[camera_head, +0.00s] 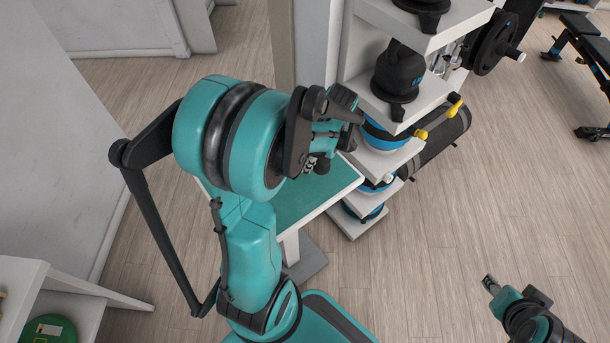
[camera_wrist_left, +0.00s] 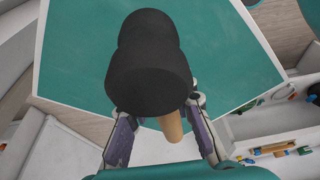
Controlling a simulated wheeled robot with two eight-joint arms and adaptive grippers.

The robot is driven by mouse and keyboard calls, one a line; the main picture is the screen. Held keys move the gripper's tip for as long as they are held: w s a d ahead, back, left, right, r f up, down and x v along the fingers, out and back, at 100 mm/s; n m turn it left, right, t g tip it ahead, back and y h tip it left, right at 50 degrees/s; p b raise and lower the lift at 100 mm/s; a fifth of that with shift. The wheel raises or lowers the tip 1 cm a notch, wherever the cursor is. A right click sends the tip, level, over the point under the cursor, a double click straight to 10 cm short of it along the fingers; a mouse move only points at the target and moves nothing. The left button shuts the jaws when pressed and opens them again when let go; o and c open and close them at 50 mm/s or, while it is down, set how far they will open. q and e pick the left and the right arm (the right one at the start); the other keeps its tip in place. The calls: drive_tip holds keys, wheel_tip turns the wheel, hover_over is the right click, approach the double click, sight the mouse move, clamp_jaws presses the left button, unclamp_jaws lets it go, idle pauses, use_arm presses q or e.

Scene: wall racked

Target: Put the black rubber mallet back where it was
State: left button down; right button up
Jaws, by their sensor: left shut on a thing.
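The black rubber mallet shows in the left wrist view, with a thick black head (camera_wrist_left: 148,65) and a pale wooden handle (camera_wrist_left: 172,126). My left gripper (camera_wrist_left: 155,110) is shut on it, one finger on each side, with the head beyond the fingers. The mallet is over a teal-topped table (camera_wrist_left: 75,60). In the head view, my left gripper (camera_head: 318,164) is over the same table (camera_head: 300,208), beside the rack; my own arm hides most of the grip and I cannot make out the mallet there. My right gripper (camera_head: 490,284) is at the lower right, away from everything; its fingers are unclear.
A white shelf rack (camera_head: 376,160) with black and blue gym gear stands just right of the left gripper. A white shelf (camera_head: 85,298) is at the lower left. The wooden floor (camera_head: 480,200) at right is free.

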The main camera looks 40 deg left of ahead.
sight(302, 179)
use_arm(q)
drive_tip(key=shift+s+f, duration=0.35)
drive_tip(key=shift+s, duration=0.15)
drive_tip(key=shift+w+f+b, duration=0.1)
drive_tip(key=shift+f+b, duration=0.75)
drive_tip(key=shift+f, duration=1.1)
drive_tip(key=shift+f, duration=0.15)
drive_tip(key=c, duration=1.3)
unclamp_jaws()
drive_tip(key=shift+d, duration=0.1)
